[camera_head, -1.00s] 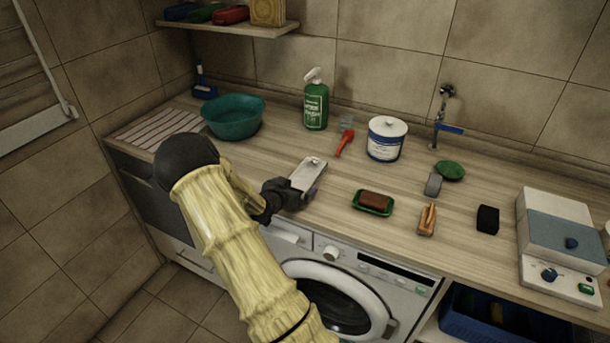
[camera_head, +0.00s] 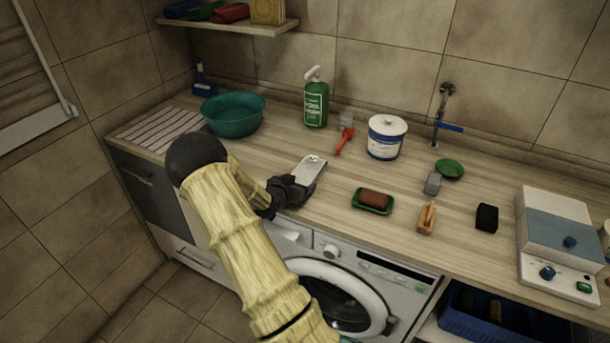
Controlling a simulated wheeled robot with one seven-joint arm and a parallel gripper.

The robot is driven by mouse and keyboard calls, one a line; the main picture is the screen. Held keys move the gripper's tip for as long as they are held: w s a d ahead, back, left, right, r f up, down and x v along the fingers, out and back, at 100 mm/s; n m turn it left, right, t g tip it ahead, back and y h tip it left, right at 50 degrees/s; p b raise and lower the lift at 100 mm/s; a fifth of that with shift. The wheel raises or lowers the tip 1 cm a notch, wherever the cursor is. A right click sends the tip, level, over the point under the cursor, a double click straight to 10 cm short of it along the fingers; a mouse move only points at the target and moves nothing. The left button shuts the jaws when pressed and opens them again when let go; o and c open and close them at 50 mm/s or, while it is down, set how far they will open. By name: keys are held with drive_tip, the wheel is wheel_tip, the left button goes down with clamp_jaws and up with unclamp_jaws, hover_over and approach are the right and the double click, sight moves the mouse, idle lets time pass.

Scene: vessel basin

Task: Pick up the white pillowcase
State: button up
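A small pale grey-white flat piece (camera_head: 309,168) shows over the worktop at the end of my arm. It may be the white pillowcase, but it is too small to be sure. My gripper (camera_head: 297,188), black, is at its lower near edge and overlaps it in the picture. The fingertips are dark and partly hidden, so I cannot tell whether they are open or shut, or whether they touch the piece.
A teal basin (camera_head: 232,116) and a striped cloth (camera_head: 158,127) are left. Behind stand a green spray bottle (camera_head: 316,104), a red brush (camera_head: 344,140) and a white tub (camera_head: 385,140). A green soap dish (camera_head: 361,206) lies to the right. A washing machine (camera_head: 395,294) is below.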

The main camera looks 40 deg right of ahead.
drive_tip(key=shift+c, duration=0.2)
wheel_tip(320, 180, up, 10)
drive_tip(key=shift+r+b, duration=0.1)
drive_tip(key=shift+b, duration=0.2)
